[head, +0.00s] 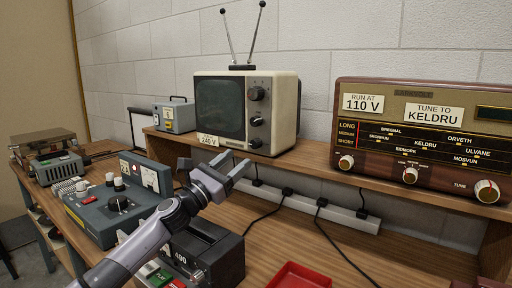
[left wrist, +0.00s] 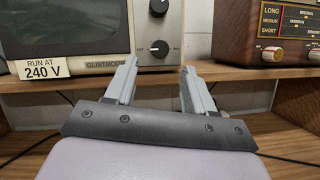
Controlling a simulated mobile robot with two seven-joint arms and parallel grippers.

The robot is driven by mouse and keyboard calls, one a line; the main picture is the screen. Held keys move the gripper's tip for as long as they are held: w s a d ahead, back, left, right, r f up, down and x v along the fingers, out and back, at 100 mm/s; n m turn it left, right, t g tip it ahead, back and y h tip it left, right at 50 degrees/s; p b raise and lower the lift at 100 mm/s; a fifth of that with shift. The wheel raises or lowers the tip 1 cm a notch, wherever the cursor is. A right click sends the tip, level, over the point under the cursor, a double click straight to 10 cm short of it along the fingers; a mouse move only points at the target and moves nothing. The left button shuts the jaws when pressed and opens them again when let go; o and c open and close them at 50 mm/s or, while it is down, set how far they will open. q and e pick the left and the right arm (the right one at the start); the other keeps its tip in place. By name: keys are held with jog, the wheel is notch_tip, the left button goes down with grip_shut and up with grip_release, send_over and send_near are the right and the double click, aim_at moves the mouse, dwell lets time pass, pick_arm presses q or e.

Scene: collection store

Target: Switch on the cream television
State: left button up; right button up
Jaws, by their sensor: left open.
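The cream television (head: 289,84) stands on the wooden shelf with its antenna up and its screen (head: 219,105) dark. A "RUN AT 240 V" label (head: 209,140) sits at its lower left. A column of dark knobs runs down its right side; the lowest knob (head: 255,143) also shows in the left wrist view (left wrist: 160,48), with an OFF mark beside it. My left gripper (head: 234,163) is open and empty, in front of and below the television. In the left wrist view its fingers (left wrist: 158,74) point at the area just below the lowest knob, apart from it. My right gripper is not in view.
A brown radio (head: 425,145) stands to the right on the shelf. A power strip (head: 325,211) with plugs and cables runs beneath. A blue-grey unit with knobs (head: 112,210), a black box with a display (head: 207,255) and a red tray (head: 299,276) are on the bench.

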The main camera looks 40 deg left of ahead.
aim_at(253, 145)
pick_arm(q)
jog(key=p+x, duration=0.1)
jog(key=x, duration=0.3)
jog(key=shift+w+r, duration=0.15)
jog(key=shift+r, duration=0.05)
jog(key=shift+x, duration=1.1)
jog(key=shift+f, duration=0.1)
jog(key=shift+c, duration=0.4)
grip_shut()
